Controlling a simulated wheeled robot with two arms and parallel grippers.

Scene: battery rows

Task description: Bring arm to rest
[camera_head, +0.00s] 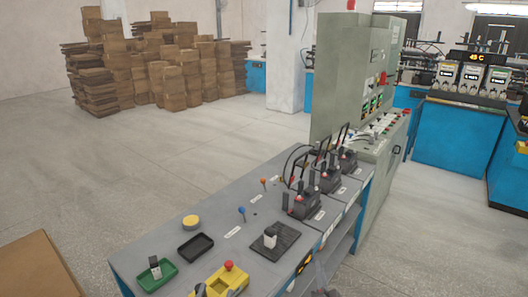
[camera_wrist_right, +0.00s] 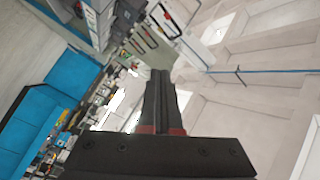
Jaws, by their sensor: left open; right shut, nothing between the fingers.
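My right gripper (camera_wrist_right: 160,75) shows in the right wrist view. Its two dark fingers are together with nothing between them. It points at the room, with the bench and machines far behind it and tilted in the picture. It touches nothing that I can see. In the head view a small dark piece shows at the bottom edge; I cannot tell whether it is part of my right arm. My left gripper does not show in either view.
A grey bench (camera_head: 225,216) holds a green tray (camera_head: 168,274), a black tray (camera_head: 195,247), a dark pad (camera_head: 290,235) with a pale block (camera_head: 270,239), a yellow box (camera_head: 232,279) with a red button, and several dark clamps (camera_head: 302,205). A cabinet (camera_head: 335,75) stands behind.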

